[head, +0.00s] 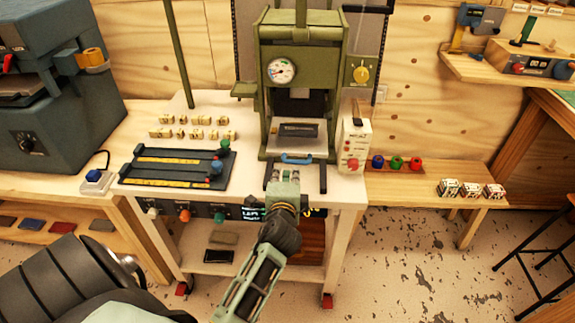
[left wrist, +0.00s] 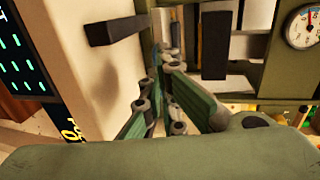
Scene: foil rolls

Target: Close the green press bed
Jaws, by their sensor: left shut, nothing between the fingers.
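The green press (head: 303,22) stands at the back of the white bench, with a round gauge (head: 281,70) on its front. Low in its opening, the press bed (head: 297,143) shows as a pale plate with a dark block on it. A blue handle (head: 296,158) lies at its front edge. How far the bed stands out is hard to tell. My left gripper (head: 285,177) is shut and empty, just in front of the blue handle, pointing at the press. Its closed fingers (left wrist: 165,90) also show in the left wrist view. My right gripper is not in view.
Dark brackets (head: 322,178) flank my gripper at the bench front. A black rail board (head: 176,168) lies to the left, with small yellowish blocks behind it. A white box (head: 354,145) with a red knob stands right of the press. The floor at right is mostly free.

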